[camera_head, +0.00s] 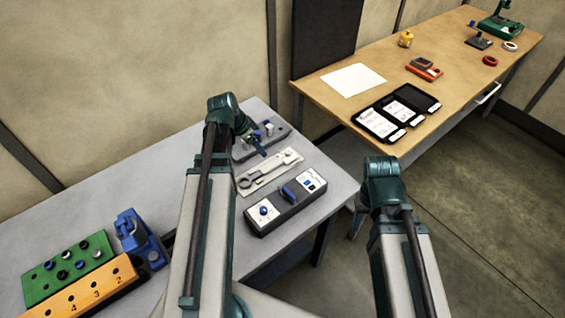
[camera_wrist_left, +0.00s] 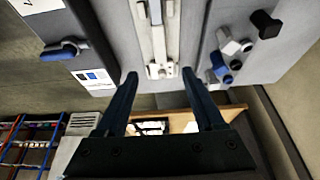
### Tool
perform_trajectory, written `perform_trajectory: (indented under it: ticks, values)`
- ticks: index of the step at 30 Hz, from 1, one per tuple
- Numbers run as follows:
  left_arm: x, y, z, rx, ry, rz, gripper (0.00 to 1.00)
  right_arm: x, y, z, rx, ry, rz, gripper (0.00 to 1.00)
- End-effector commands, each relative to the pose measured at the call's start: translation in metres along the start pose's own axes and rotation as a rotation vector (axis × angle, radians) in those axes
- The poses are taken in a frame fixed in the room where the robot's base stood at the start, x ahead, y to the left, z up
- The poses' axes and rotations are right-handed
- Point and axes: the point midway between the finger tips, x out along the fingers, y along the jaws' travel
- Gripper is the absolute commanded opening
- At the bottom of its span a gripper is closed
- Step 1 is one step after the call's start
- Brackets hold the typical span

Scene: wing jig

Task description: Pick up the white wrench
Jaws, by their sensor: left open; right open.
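The white wrench (camera_head: 268,174) lies on a pale flat holder on the grey bench, with a darker ring at its near-left end. In the left wrist view the wrench (camera_wrist_left: 158,38) runs up the picture, between and beyond the open fingertips. My left gripper (camera_head: 260,147) is partly hidden behind its own wrist in the head view. It is open and empty near the wrench's far side; in the left wrist view its fingers (camera_wrist_left: 160,76) are apart. My right gripper (camera_head: 357,222) is open, off the bench's right edge and away from the wrench, partly hidden by its arm.
A dark control box (camera_head: 288,205) with a blue handle lies in front of the wrench. A grey fixture (camera_head: 248,145) with knobs stands behind it. A blue clamp (camera_head: 140,240), a green block (camera_head: 62,265) and an orange block (camera_head: 85,291) sit at left. A wooden table (camera_head: 450,62) stands at right.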

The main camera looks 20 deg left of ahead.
Motion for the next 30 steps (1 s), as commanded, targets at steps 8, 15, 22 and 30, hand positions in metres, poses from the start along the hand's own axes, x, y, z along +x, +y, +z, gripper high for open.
perform_trajectory:
  ticks: [8,15,22,30]
  values:
    - [0.013,0.000,0.001,0.001,-0.001,0.000,0.70,0.013,-0.001,-0.001,0.000,0.000,0.000,0.57]
    - [0.048,0.000,0.002,0.002,-0.001,0.000,0.70,0.044,-0.004,-0.003,0.001,0.000,0.000,0.57]
    - [0.081,0.000,0.002,0.001,-0.002,0.000,0.70,0.075,-0.007,-0.004,0.002,0.000,0.000,0.57]
    - [0.087,0.001,0.000,0.000,-0.002,0.000,0.70,0.080,-0.008,-0.005,0.002,0.000,0.000,0.57]
